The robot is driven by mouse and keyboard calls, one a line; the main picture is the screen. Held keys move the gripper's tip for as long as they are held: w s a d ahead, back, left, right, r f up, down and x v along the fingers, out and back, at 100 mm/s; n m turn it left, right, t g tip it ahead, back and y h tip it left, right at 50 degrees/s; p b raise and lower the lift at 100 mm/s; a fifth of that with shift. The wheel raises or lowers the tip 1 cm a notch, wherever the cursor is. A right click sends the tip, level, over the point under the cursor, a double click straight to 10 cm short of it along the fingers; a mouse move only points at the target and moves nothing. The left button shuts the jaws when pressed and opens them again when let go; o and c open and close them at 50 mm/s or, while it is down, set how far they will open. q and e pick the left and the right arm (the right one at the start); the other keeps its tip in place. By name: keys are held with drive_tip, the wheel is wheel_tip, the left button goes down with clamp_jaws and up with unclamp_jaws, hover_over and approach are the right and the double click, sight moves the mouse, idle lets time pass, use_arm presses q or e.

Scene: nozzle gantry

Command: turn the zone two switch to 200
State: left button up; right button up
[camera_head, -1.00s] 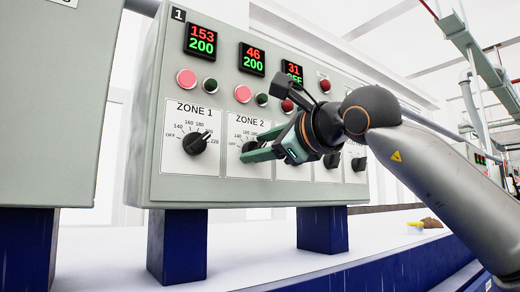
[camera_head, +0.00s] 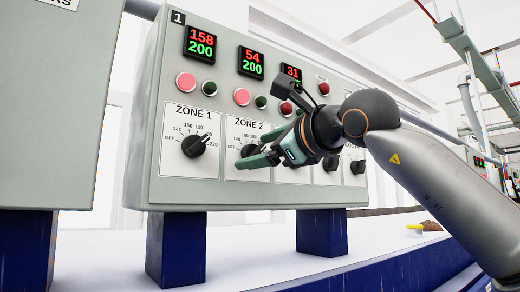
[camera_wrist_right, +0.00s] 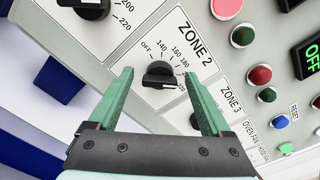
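The zone two switch (camera_wrist_right: 160,75) is a black knob below the ZONE 2 label. In the wrist view its pointer end faces the high end of the scale, where the numbers are partly covered. In the head view its knob (camera_head: 247,151) is partly hidden by my fingers. The zone two display (camera_head: 251,62) reads 54 in red over 200 in green. My right gripper (camera_head: 258,147) has green fingers spread apart, one on each side of the knob. In the wrist view the open gripper (camera_wrist_right: 164,94) shows gaps between both fingers and the knob. My left gripper is out of view.
The zone one knob (camera_head: 194,146) is to the left, under a display (camera_head: 201,42) reading 158 over 200. Buttons sit above the knobs, including a pink one (camera_head: 241,97). More knobs (camera_head: 357,167) lie right, partly behind my arm. A grey cabinet (camera_head: 55,110) stands left.

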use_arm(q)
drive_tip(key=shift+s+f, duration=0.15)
use_arm(e)
drive_tip(key=shift+s, duration=0.1)
drive_tip(key=shift+s+d, duration=0.2)
use_arm(q)
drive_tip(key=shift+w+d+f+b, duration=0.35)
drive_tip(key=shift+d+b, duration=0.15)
drive_tip(key=shift+b, duration=0.4)
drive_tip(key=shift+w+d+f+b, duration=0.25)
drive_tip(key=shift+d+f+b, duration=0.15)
drive_tip(key=shift+b, duration=0.5)
use_arm(e)
drive_tip(key=v, duration=1.1)
drive_tip(key=shift+s+d, duration=0.2)
drive_tip(key=shift+s, duration=0.15)
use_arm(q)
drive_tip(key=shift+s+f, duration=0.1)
